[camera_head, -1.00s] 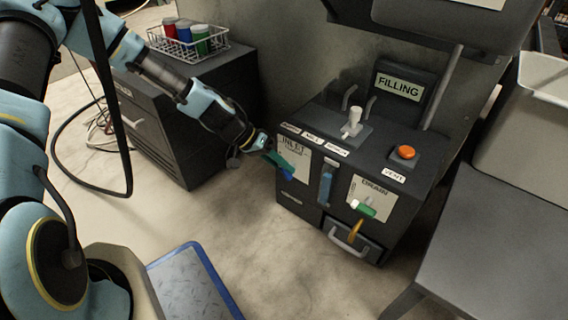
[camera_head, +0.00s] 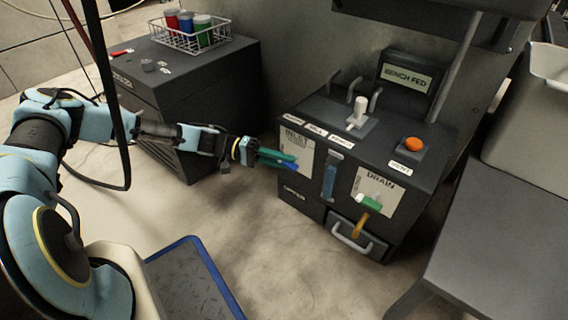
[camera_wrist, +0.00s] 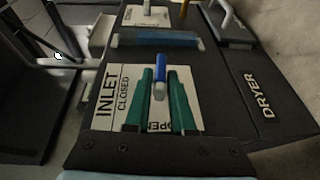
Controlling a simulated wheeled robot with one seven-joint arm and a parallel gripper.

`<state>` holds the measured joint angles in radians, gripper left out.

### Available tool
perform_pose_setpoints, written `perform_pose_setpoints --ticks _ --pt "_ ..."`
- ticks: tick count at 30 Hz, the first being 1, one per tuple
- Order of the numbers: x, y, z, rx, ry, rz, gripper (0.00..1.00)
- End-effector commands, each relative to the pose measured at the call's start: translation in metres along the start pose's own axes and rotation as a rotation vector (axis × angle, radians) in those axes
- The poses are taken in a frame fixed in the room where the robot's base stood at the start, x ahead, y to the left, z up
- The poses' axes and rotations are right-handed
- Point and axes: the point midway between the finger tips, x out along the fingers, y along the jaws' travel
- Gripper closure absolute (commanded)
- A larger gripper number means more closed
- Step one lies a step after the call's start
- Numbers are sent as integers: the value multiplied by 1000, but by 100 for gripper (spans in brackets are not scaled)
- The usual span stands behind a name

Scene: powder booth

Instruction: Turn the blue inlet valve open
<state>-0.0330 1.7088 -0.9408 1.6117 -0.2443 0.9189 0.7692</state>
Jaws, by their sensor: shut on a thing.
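The blue inlet valve handle (camera_head: 289,166) is on the front face of the dark bench unit, on the white INLET plate (camera_head: 298,148). My gripper (camera_head: 280,159) reaches it from the left, its green fingers level with the handle. In the wrist view the blue handle (camera_wrist: 159,76) sits between the two green fingertips (camera_wrist: 160,78), which are shut on it. The plate (camera_wrist: 112,97) there shows INLET and CLOSED beside the fingers, and part of OPEN between them. The fingers hide some of the plate. The sign (camera_head: 407,77) reads BENCH FED.
An orange VENT button (camera_head: 413,144) and white lever (camera_head: 357,112) are on top. A dark cabinet with a wire basket (camera_head: 192,38) stands behind my arm.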

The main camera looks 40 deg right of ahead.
Motion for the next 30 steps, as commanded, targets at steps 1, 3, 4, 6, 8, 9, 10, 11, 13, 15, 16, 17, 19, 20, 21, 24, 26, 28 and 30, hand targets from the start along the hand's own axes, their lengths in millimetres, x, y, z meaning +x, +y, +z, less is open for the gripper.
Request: perform_pose_setpoints --ticks 1,3,4,6,8,9,10,11,13,15,16,17,19,20,21,24,26,28,30 --pt "0 -3 0 -9 1 18 100" --pt "0 -3 0 -18 1 41 100" --pt "0 -3 1 -21 0 49 100" --pt "0 -3 0 -27 0 63 100" --pt "0 -3 0 -31 0 73 100" --pt "0 -3 0 -33 0 77 100" --pt "0 -3 0 -34 0 80 100" --pt "0 -2 0 -35 -1 83 100" --pt "0 -2 1 -37 -1 86 100" --pt "0 -2 1 -37 -1 87 100" --pt "0 -2 1 -37 -1 87 100" --pt "1 -2 1 -37 -1 86 100" --pt "1 -2 1 -37 -1 86 100" --pt "1 -2 1 -37 -1 86 100" --pt "1 -2 1 -37 -1 86 100" --pt "1 -2 1 -37 -1 86 73" --pt "1 -2 1 -37 -1 86 67" --pt "1 -2 0 -37 -1 86 59" --pt "1 -2 0 -37 -1 86 55"
